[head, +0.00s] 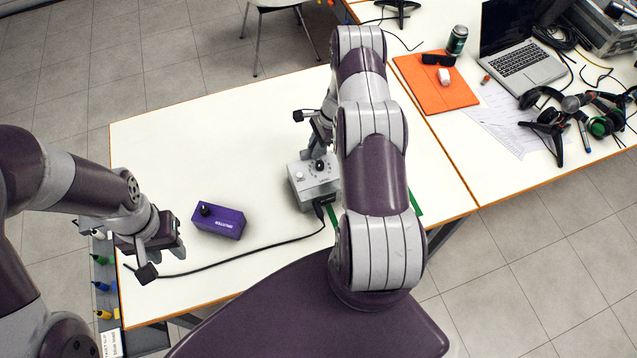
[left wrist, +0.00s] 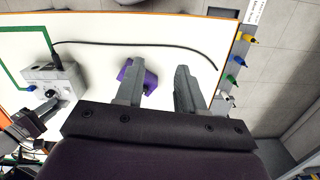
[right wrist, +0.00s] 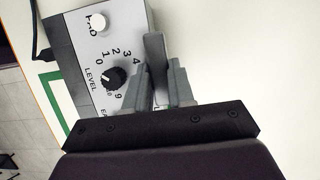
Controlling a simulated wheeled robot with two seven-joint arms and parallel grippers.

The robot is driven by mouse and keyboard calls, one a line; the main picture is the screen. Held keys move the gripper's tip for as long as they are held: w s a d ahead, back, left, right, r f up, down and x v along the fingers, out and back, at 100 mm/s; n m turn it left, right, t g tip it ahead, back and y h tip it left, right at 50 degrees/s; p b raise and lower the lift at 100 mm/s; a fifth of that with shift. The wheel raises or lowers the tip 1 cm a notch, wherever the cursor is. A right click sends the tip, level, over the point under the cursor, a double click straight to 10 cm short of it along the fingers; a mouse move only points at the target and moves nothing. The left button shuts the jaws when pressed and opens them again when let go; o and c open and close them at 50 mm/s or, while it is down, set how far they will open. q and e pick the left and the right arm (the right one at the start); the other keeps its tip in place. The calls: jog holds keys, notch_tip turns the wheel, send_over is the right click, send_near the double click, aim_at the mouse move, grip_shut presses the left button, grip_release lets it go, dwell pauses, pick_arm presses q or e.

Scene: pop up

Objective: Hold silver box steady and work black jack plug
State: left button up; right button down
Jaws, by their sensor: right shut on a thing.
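The silver box (head: 307,194) sits on the white table, partly hidden behind my right arm. It has knobs and a printed dial, clear in the right wrist view (right wrist: 85,60). The black jack plug (head: 322,205) is at the box's near side, with its cable trailing left; it also shows in the left wrist view (left wrist: 56,62). Whether it is fully seated I cannot tell. My right gripper (right wrist: 160,85) is shut on the box's edge at its far side. My left gripper (head: 170,256) is open and empty over the table's left part, well away from the plug.
A purple box (head: 218,221) stands between my left gripper and the silver box. The black cable (head: 250,253) runs across the near table. Green tape (left wrist: 25,35) marks the table by the silver box. The table's back left is clear.

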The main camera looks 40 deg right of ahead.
pick_arm(q)
jog(key=w+d+f+m, duration=0.1)
jog(key=d+f, duration=0.3)
jog(key=d, duration=0.2)
jog(key=d+f+m, duration=0.1)
jog(key=d+f, duration=0.3)
jog(key=d, duration=0.3)
pick_arm(e)
jog(key=shift+w+f, duration=0.15)
pick_arm(q)
jog(key=n+t, duration=0.2)
jog(key=n, duration=0.1)
send_over(318, 209)
jog(key=shift+h, duration=0.3)
jog(key=f, duration=1)
jog(key=shift+s, duration=0.35)
jog(key=shift+a+f+n, duration=0.1)
jog(key=shift+f+n, duration=0.05)
jog(key=shift+n, duration=0.15)
jog(key=shift+f, duration=0.25)
jog(key=f, duration=0.7)
jog(key=shift+w+f, duration=0.15)
jog(key=shift+w, duration=0.1)
grip_shut()
